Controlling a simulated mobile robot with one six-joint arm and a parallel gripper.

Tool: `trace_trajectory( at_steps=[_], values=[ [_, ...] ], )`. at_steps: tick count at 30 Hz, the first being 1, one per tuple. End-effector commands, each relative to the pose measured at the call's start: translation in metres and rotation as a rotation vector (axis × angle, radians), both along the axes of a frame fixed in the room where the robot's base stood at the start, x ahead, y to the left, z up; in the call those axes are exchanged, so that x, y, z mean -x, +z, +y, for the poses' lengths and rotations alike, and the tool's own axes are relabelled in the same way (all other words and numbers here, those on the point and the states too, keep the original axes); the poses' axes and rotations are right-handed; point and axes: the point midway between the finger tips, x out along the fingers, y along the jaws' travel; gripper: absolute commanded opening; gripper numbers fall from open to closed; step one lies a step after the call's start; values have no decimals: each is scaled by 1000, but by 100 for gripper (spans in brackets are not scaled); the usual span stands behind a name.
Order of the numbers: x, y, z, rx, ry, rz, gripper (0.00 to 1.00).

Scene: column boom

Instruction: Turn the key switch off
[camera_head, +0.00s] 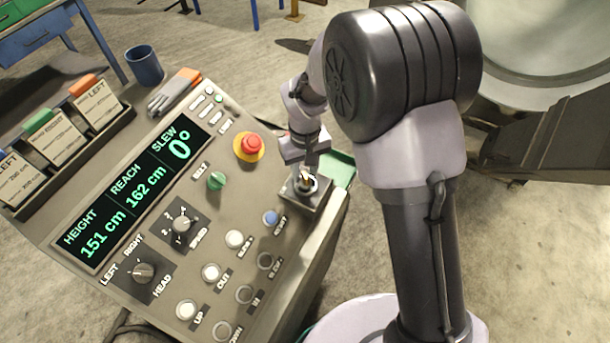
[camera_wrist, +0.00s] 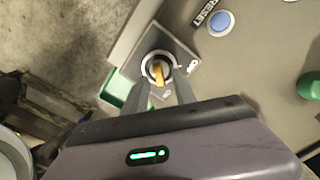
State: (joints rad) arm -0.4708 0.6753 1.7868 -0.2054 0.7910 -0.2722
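The key switch (camera_head: 306,185) sits on a grey square plate at the far right corner of the control console. In the wrist view, the key switch (camera_wrist: 150,60) shows a dark round face with a pale ring, and its yellow key (camera_wrist: 158,72) points roughly up and down the picture. An ON label (camera_wrist: 190,66) is to the right of it. My gripper (camera_head: 305,172) is right over the switch. In the wrist view, the two fingers of my gripper (camera_wrist: 161,84) are apart, one on each side of the key's near end. I cannot tell whether they touch it.
A red emergency button (camera_head: 251,144), a green knob (camera_head: 217,181) and a blue reset button (camera_head: 271,217) are near the switch. A green tray (camera_head: 342,168) is just beyond the console edge. A display (camera_head: 135,195) and more knobs fill the console.

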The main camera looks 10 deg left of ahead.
Motion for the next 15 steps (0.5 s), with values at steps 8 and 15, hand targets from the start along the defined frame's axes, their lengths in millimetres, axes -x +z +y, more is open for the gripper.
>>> trace_trajectory(
  at_steps=[8,15],
  values=[
    [0,-20,0,0,1,-1,33],
    [0,-20,0,-1,1,-1,23]
  ],
)
